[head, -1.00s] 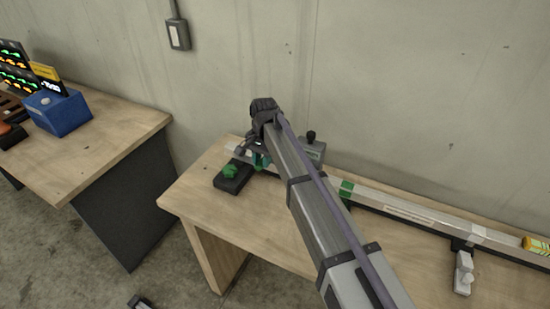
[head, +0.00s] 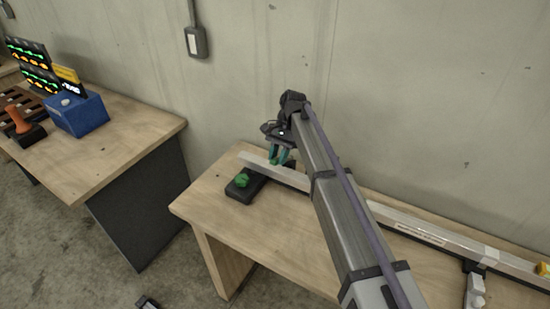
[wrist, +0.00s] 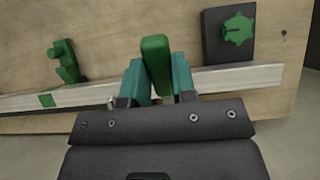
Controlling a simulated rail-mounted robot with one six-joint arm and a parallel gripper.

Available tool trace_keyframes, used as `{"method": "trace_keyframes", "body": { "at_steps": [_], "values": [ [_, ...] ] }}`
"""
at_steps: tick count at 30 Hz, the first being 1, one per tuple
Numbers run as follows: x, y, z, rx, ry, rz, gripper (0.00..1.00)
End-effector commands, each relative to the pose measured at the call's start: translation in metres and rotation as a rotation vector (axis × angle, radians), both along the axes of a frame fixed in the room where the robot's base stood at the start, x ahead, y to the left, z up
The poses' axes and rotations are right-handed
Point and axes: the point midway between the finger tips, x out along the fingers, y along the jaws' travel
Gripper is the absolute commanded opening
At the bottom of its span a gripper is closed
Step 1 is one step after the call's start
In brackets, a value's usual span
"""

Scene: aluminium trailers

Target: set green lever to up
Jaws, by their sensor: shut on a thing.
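In the wrist view a green upright bar (wrist: 157,58), which looks like the green lever's handle, stands between the teal fingers of my gripper (wrist: 157,72). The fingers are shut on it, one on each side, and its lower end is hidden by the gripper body. In the head view my gripper (head: 280,157) is over the far left part of the bench, by the aluminium rail (head: 262,164); the bar cannot be made out there. The rail also crosses the wrist view (wrist: 235,77).
A green knob (head: 242,180) on a black base (head: 240,192) sits left of the gripper. A green fitting (wrist: 65,60) stands by the rail in the wrist view. A blue box (head: 78,115) is on the left bench. The front of the workbench (head: 225,225) is clear.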

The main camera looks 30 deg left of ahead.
Motion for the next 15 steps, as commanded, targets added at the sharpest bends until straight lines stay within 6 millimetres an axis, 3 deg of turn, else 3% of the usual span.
{"method": "trace_keyframes", "body": {
  "at_steps": [5,6,15],
  "values": [
    [0.0009,0.0007,0.0004,0.002,-0.002,-0.001,0.00],
    [0.0009,0.0008,0.0004,0.002,-0.003,-0.001,0.26],
    [0.0004,0.0006,0.0002,0.001,-0.002,-0.001,0.51]
  ]
}}
